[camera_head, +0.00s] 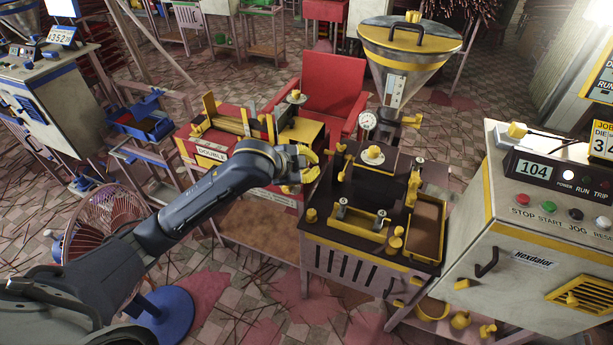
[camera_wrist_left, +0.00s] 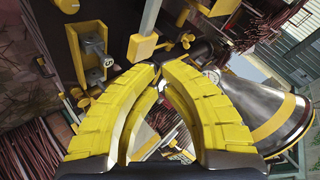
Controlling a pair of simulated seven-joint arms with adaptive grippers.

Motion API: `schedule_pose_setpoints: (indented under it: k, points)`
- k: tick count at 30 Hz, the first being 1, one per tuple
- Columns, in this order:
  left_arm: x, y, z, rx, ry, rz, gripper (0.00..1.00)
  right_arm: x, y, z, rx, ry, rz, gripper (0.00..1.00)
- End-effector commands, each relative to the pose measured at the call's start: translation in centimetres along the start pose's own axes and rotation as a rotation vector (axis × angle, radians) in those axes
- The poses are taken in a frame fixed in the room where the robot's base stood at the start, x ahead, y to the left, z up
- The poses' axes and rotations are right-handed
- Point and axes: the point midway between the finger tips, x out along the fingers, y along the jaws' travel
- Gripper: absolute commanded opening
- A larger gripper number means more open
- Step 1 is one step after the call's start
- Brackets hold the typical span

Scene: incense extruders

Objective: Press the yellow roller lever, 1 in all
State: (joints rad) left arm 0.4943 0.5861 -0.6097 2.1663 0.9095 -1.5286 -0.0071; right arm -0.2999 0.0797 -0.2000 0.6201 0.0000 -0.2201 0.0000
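My left gripper (camera_head: 311,165) reaches in from the left, above the left edge of the dark bench press (camera_head: 330,238). Its yellow fingers fill the middle of the left wrist view (camera_wrist_left: 158,72); their tips appear to meet, with nothing seen between them. Several yellow parts sit on the press, and I cannot tell for certain which is the roller lever. A yellow plate with two metal brackets (camera_head: 360,222) lies at its front; it also shows in the left wrist view (camera_wrist_left: 88,45). A yellow block (camera_wrist_left: 141,47) on a metal rod is just beyond the fingertips. My right gripper is not in view.
A steel hopper (camera_head: 410,50) with yellow rim and a gauge (camera_head: 367,120) rise behind the press. A white control cabinet (camera_head: 530,235) stands close on the right. A red machine marked DOUBLE (camera_head: 212,153) is left, beneath my arm. A pink fan (camera_head: 105,215) stands front left.

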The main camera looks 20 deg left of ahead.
Motion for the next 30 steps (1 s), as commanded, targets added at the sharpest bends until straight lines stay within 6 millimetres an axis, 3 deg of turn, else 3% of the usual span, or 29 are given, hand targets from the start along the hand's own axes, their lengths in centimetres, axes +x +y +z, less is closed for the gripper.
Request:
schedule_pose_setpoints:
  k: [30]
  points:
    - [0.82,0.44,0.46,0.0,-0.001,0.0,0.0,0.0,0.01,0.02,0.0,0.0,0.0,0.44]
